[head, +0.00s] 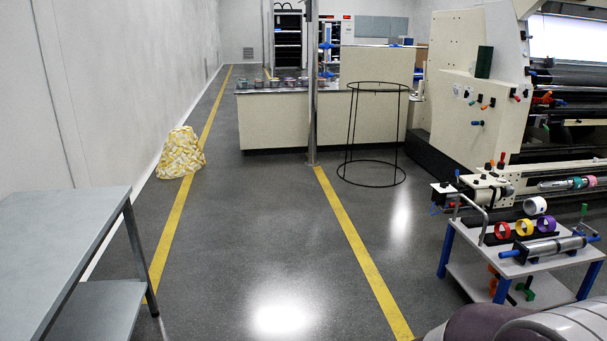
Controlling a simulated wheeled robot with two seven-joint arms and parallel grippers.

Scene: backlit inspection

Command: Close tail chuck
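The large cream machine (465,105) stands at the right, with coloured levers and knobs on its side panel. A chuck-like cream and metal unit (487,189) sits low at its front, with orange and red levers on top. A metal shaft with coloured bands (575,184) runs rightward near it and is cut off by the picture edge. I cannot tell which part is the tail chuck, or whether it is open or closed. Neither of my grippers is in view.
A cart (466,231) with blue legs carries coloured rings and a metal roller (548,248) before the machine. A grey table (60,240) stands at left. A black wire frame (372,184) and a yellow-white bag (180,153) stand on the floor. The middle floor is clear.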

